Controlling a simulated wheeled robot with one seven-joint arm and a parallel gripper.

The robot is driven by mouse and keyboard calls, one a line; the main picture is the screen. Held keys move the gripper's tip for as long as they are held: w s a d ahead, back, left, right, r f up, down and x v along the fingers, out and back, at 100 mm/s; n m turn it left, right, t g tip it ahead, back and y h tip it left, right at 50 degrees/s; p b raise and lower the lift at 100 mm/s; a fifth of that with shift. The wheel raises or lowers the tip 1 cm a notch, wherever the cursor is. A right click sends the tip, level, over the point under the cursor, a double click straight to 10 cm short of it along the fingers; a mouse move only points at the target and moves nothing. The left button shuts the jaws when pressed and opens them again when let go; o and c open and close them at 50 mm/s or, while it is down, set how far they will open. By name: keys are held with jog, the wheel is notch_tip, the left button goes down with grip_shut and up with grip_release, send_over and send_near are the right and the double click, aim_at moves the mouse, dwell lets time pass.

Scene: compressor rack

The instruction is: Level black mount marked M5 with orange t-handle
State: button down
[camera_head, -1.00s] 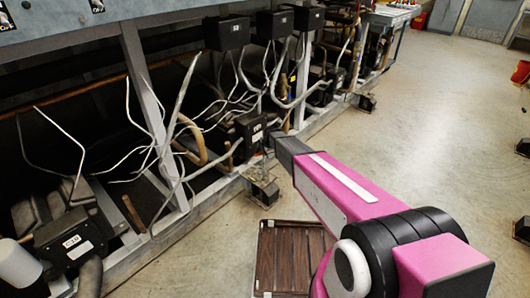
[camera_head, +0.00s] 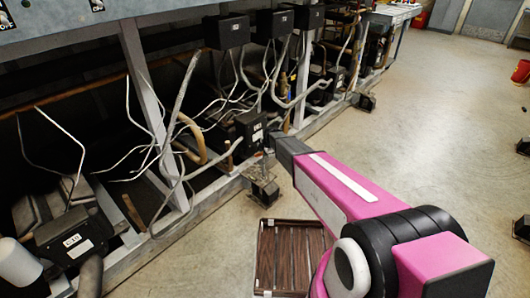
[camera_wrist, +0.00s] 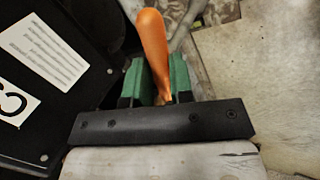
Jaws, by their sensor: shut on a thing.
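An orange handle (camera_wrist: 154,55), taken as the orange t-handle, stands upright between the green fingers of my gripper (camera_wrist: 159,92) in the wrist view. The fingers are shut on it. In the head view my arm's dark end reaches to the rack's lower rail, and the fingers cannot be made out there. A small dark mount (camera_head: 263,191) sits at the foot of the rail, just below the arm's end. I cannot read a mark M5 on it. The handle's lower end is hidden by the gripper body in the wrist view.
A black box with white labels (camera_wrist: 45,55) lies close on the left in the wrist view. A slatted brown tray (camera_head: 288,255) lies on the floor below my arm. Another mount (camera_head: 366,102) stands farther along the rack. Loose grey cables hang across the frame. The floor at right is mostly clear.

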jog(key=shift+f, duration=0.8)
dwell(0.5)
jog(key=c, duration=1.6)
grip_release()
grip_shut()
jog(key=shift+n+g+y, duration=0.3)
jog(key=shift+n+y, duration=0.1)
jog(key=shift+n, duration=0.9)
jog(key=shift+w, duration=0.1)
jog(key=shift+n+g+y, duration=0.4)
jog(key=shift+n, duration=0.8)
jog(key=shift+w, duration=0.1)
jog(key=shift+f+n, duration=0.1)
jog(key=shift+n, duration=0.3)
jog(key=shift+n+g, duration=0.5)
jog(key=shift+n, duration=0.3)
